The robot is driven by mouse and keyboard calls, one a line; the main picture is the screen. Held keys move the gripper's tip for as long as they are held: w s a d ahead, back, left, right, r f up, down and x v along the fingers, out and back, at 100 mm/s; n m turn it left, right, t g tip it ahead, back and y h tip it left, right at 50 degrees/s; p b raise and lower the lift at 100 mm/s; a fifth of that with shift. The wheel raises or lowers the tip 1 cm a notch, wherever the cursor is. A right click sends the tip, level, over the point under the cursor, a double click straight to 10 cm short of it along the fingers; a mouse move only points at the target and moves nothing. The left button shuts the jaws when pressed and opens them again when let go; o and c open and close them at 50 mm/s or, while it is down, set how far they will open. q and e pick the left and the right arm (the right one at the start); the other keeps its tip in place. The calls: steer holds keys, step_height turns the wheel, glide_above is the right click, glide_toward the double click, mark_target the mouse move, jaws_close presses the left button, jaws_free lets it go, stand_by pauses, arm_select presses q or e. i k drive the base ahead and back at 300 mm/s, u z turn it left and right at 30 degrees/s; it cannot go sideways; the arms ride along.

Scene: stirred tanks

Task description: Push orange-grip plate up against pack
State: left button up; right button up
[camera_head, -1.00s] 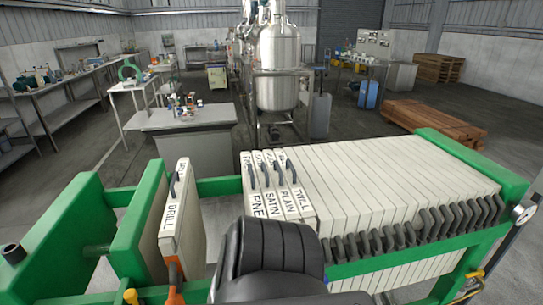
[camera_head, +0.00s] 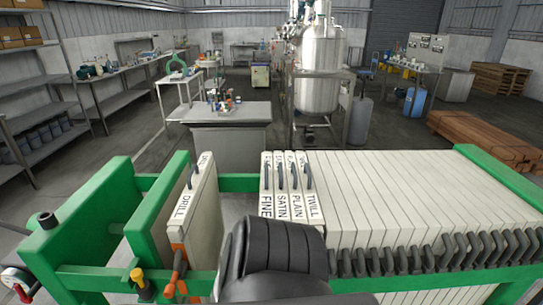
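The orange-grip plate (camera_head: 198,208), a white plate labelled DRILL, stands upright in the green press frame, with a dark handle on top and an orange grip (camera_head: 178,268) at its near side. The pack (camera_head: 400,195) of white plates stands to its right. The pack's nearest plates are labelled FINE, SATIN, PLAIN and TWILL. A clear gap lies between the DRILL plate and the FINE plate (camera_head: 266,190). A black ribbed part of my own arm covers the bottom centre and hides the lower part of the gap and the pack's near corner. No gripper fingers show.
A green press plate (camera_head: 160,205) stands left of the DRILL plate. A yellow-topped fitting (camera_head: 138,277) sits on the green near rail (camera_head: 95,278). Dark grips (camera_head: 440,255) line the pack's near side. Behind are a grey bench (camera_head: 230,120) and a steel tank (camera_head: 320,70).

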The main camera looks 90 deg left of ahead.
mark_target(199, 249)
steer(key=u, duration=3.4)
steer(key=i, duration=0.5)
steer(key=u, duration=0.45)
steer(key=k, duration=1.45)
steer(key=z, duration=1.1)
steer(key=i, duration=0.5)
steer(key=u, duration=0.1)
